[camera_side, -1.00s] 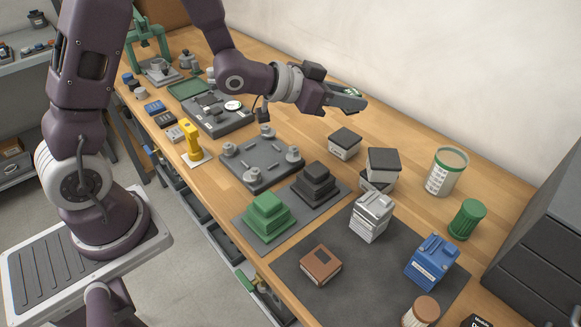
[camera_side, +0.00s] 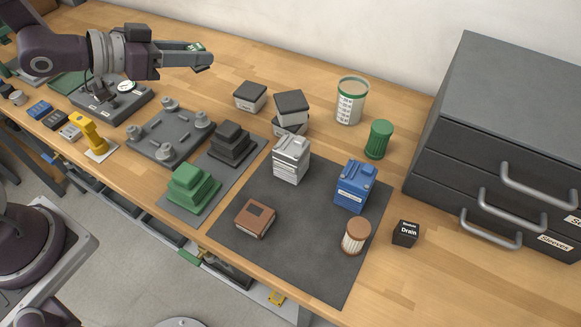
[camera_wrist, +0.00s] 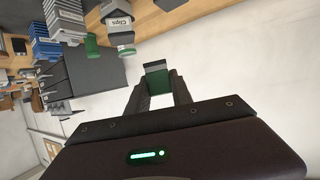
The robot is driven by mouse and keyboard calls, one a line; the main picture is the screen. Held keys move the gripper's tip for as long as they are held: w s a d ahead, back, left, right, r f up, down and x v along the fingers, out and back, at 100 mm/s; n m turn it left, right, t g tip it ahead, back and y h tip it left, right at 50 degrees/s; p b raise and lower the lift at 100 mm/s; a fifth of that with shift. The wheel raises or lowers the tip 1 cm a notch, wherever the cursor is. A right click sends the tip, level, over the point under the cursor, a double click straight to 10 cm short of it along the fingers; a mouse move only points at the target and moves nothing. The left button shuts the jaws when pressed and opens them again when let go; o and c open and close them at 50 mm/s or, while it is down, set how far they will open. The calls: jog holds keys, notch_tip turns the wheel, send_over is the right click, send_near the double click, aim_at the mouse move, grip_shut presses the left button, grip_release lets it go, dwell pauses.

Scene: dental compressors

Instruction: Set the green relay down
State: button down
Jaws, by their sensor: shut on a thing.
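My gripper (camera_side: 204,58) is in the air at the upper left of the side view, above the back of the bench near the wall. It is shut on the green relay (camera_side: 195,47), which is mostly hidden by the fingers there. In the wrist view the green relay (camera_wrist: 156,70) shows between the two fingertips (camera_wrist: 161,84), with a grey band across it. It touches no surface that I can see. A dark mat (camera_side: 300,230) holds a silver relay (camera_side: 290,162), a blue relay (camera_side: 355,188) and a brown relay (camera_side: 256,218).
A green stepped block (camera_side: 190,190) and a dark stepped block (camera_side: 230,145) stand left of the mat. Black-lidded boxes (camera_side: 250,97), a cup (camera_side: 350,103) and a green bin (camera_side: 378,140) stand behind it. A drawer cabinet (camera_side: 480,130) is at right.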

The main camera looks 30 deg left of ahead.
jog(key=s+d+f+m+g+h, duration=0.1)
jog(key=d+f+m+g+h, duration=0.15)
jog(key=d, duration=0.35)
jog(key=s+d+f+m+g+h, duration=0.1)
jog(key=d+f+m+g+h, duration=0.15)
jog(key=d, duration=0.45)
jog(key=m+g+h, duration=0.3)
jog(key=m+g, duration=0.4)
jog(key=m, duration=0.1)
send_over(295, 220)
notch_tip(295, 220, down, 4)
notch_tip(295, 220, down, 10)
jog(key=shift+f, duration=0.1)
jog(key=shift+f, duration=0.1)
jog(key=c, duration=1.1)
grip_release()
jog(key=shift+c, duration=0.2)
